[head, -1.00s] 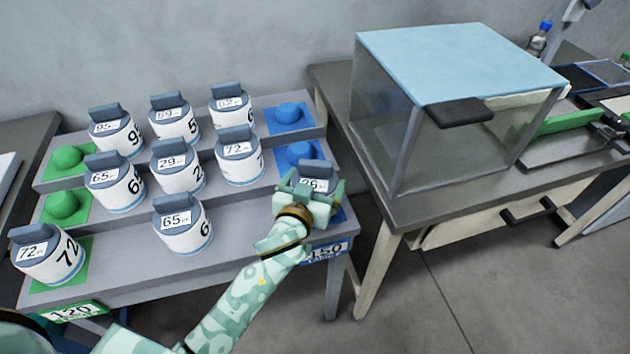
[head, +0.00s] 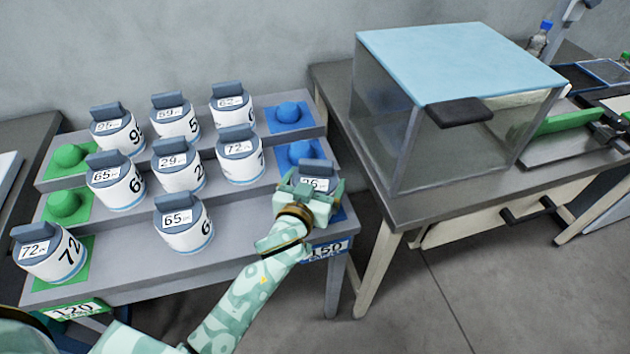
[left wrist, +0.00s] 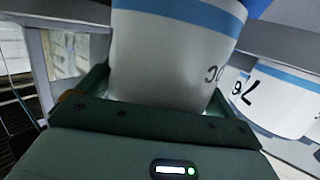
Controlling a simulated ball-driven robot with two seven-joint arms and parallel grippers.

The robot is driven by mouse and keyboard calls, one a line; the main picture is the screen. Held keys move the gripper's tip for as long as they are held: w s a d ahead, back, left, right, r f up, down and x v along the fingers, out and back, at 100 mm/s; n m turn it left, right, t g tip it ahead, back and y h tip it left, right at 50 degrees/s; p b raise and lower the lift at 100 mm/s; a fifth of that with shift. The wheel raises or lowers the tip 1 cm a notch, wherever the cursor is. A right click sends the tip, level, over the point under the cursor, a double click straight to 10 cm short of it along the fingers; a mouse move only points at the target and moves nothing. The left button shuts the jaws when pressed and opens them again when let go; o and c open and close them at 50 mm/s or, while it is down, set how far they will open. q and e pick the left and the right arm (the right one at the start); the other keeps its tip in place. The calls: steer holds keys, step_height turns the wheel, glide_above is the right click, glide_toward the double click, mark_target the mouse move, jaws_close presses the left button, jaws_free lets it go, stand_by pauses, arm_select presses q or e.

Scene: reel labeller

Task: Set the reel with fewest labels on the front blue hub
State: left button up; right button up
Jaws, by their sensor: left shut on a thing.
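My left gripper (head: 312,192) is shut on a white reel with a grey top (head: 317,168). Its label seems to read 26; the jaws partly cover it. The reel is at the front blue pad (head: 339,214) at the right end of the front step. The hub under it is hidden, so I cannot tell whether it is seated. In the left wrist view the held reel (left wrist: 175,55) stands between the jaws (left wrist: 150,115). Other reels read 29 (head: 178,167), 72 (head: 240,160) and 65 (head: 184,228). My right gripper is out of view.
The middle blue hub (head: 301,152) and back blue hub (head: 288,112) are bare. Green hubs (head: 63,203) line the left end; a reel reading 72 (head: 50,256) is on the front green pad. A glass-sided box (head: 460,110) stands on a table to the right.

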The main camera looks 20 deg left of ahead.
arm_select(q)
steer(key=shift+r, duration=0.1)
steer(key=shift+f+b, duration=0.35)
steer(key=shift+f, duration=0.35)
steer(key=o, duration=0.8)
steer(key=shift+c, duration=0.2)
